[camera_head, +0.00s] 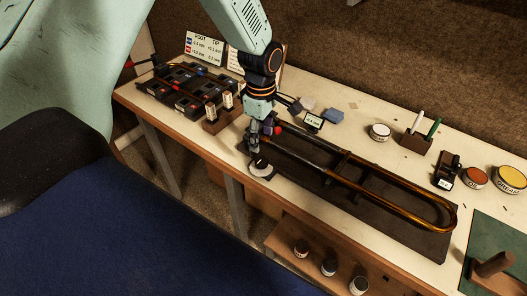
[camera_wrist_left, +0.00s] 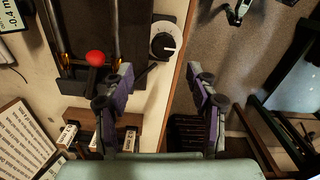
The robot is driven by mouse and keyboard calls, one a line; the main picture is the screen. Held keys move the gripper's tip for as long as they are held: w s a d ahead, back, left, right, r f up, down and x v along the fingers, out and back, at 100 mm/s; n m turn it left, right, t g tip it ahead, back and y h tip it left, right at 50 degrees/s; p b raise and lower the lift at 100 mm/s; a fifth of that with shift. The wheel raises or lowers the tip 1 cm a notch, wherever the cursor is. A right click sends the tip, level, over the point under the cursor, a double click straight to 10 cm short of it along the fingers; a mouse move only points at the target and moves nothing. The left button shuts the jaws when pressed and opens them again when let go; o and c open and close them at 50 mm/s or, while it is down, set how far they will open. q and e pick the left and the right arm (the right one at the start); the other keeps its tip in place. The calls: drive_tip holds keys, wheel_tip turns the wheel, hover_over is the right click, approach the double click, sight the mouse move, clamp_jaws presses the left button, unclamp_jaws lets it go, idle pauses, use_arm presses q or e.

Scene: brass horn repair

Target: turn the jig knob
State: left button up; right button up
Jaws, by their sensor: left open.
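The jig knob (camera_head: 262,171) is a round dial with a white and black face, near the front edge of the bench at the left end of the dark jig mat. The left wrist view shows the knob (camera_wrist_left: 164,44) with a pale pointer line on its dark centre. My left gripper (camera_head: 256,150) hangs down close to the knob in the head view. In the left wrist view its two purple-grey fingers (camera_wrist_left: 160,86) are spread with nothing between them, and the knob lies beyond their tips. My right gripper is not in view.
A long brass slide tube (camera_head: 410,210) lies on the dark mat (camera_head: 330,188). A red ball (camera_wrist_left: 95,58) is beside the knob. A wooden block with tagged pieces (camera_head: 222,120) and black trays (camera_head: 180,88) stand to the left. Several jars are on the lower shelf (camera_head: 300,248).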

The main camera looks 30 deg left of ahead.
sight(261, 160)
use_arm(q)
drive_tip(key=shift+s+f+n, duration=0.1)
drive_tip(key=shift+s+n, duration=0.2)
drive_tip(key=shift+s, duration=0.15)
drive_tip(key=f, duration=0.6)
drive_tip(key=shift+w+d+f, duration=0.1)
drive_tip(key=shift+w+d, duration=0.05)
drive_tip(key=shift+w, duration=0.05)
drive_tip(key=shift+f, duration=0.6)
drive_tip(key=shift+s, duration=0.15)
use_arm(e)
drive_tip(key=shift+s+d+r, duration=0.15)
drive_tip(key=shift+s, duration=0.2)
use_arm(q)
drive_tip(key=shift+c, duration=0.3)
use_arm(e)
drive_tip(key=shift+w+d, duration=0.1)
use_arm(q)
drive_tip(key=shift+w, duration=0.2)
drive_tip(key=c, duration=0.3)
drive_tip(key=shift+s, duration=0.1)
drive_tip(key=c, duration=0.8)
